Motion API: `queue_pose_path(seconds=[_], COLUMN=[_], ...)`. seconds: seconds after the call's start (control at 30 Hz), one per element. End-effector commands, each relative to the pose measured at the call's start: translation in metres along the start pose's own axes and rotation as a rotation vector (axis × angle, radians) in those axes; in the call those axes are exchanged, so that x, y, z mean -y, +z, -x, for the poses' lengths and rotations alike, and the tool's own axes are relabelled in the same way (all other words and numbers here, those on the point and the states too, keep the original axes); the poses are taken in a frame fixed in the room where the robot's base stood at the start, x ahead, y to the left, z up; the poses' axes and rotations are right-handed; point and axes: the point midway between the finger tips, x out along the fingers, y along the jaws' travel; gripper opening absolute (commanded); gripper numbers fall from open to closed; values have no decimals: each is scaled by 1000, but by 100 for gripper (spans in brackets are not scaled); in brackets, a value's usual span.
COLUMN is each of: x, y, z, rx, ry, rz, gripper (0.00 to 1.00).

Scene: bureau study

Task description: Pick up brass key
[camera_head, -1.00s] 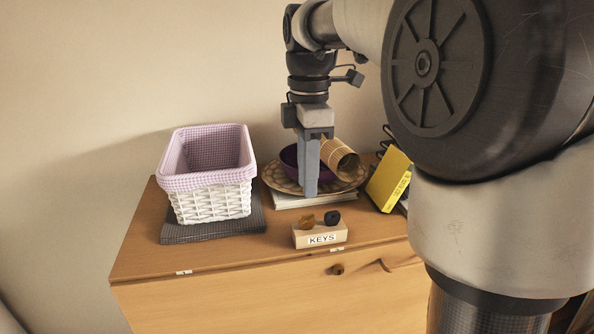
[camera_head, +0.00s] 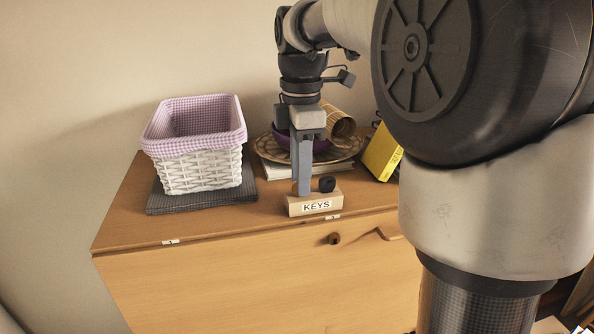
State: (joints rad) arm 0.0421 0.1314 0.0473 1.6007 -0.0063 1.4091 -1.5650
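A wooden block labelled KEYS (camera_head: 315,206) sits near the front edge of the wooden bureau top (camera_head: 190,226). A dark key head (camera_head: 327,184) sticks up from the block's right side. My gripper (camera_head: 303,190) points straight down at the left part of the block, where the brass key stood in the earlier frame. The brass key is almost wholly hidden behind my fingers. The fingers overlap in this view, so the gap between them and any contact with the key cannot be seen.
A white wicker basket (camera_head: 200,173) with a lilac checked lining stands on a dark flat item at left. Behind the gripper are a purple bowl (camera_head: 320,146), a woven plate (camera_head: 345,150) and a tilted woven cup (camera_head: 338,122). A yellow book (camera_head: 382,153) stands at right.

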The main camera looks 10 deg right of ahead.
Motion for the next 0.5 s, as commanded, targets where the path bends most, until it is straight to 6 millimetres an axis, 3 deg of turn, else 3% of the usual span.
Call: queue_pose_path(seconds=[0.03, 0.17, 0.5], x=[0, 0, 0], y=[0, 0, 0], z=[0, 0, 0], rx=[0, 0, 0], ry=[0, -1, 0], rz=[0, 0, 0], gripper=[23, 2, 0])
